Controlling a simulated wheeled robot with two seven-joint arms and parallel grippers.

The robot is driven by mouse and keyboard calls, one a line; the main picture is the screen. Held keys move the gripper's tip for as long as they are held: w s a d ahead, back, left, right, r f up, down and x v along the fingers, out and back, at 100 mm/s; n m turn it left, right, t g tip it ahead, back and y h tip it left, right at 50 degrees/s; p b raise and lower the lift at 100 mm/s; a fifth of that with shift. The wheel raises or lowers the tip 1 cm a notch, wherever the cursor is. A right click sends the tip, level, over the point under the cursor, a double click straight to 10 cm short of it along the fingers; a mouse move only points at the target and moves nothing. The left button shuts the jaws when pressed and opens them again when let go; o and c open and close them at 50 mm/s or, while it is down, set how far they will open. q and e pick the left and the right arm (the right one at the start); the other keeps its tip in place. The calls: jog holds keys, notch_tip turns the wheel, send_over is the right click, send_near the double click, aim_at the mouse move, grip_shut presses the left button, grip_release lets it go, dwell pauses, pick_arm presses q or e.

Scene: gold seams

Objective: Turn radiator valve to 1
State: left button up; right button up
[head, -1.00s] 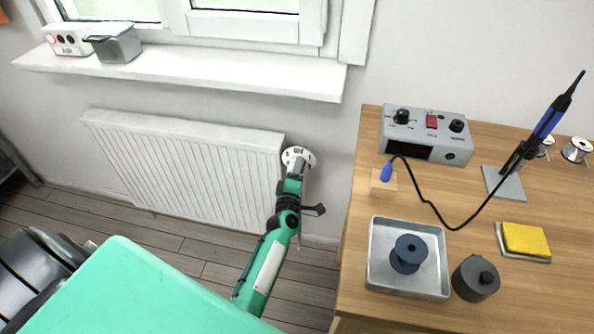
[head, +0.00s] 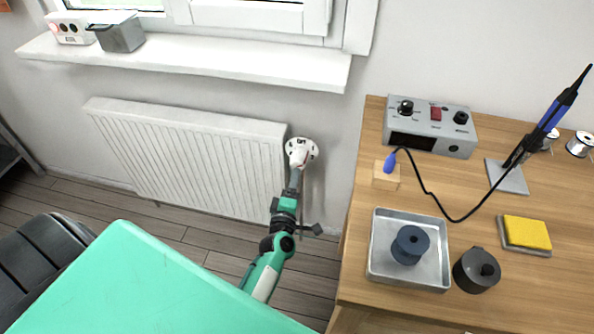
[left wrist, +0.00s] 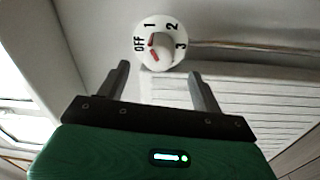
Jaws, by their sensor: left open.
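The radiator valve (head: 301,149) is a white round dial at the right end of the white radiator (head: 190,160). In the left wrist view the dial (left wrist: 147,29) shows OFF, 1, 2 and 3 around a white knob. Red marks show on the knob's left side, near OFF; I cannot tell exactly which mark it points to. My left gripper (head: 295,178) is just below the valve in the head view. In the left wrist view its open fingers (left wrist: 160,72) are spread wide, with the dial beyond the gap and nothing between them. My right gripper is not in view.
A wooden workbench (head: 350,270) stands close on the right, with a soldering station (head: 430,130), metal tray (head: 372,262) and dark pot (head: 476,270). A window sill (head: 200,62) juts out above the radiator. The floor below is bare.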

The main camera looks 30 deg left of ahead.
pick_arm(q)
jog(key=shift+v, duration=2.35)
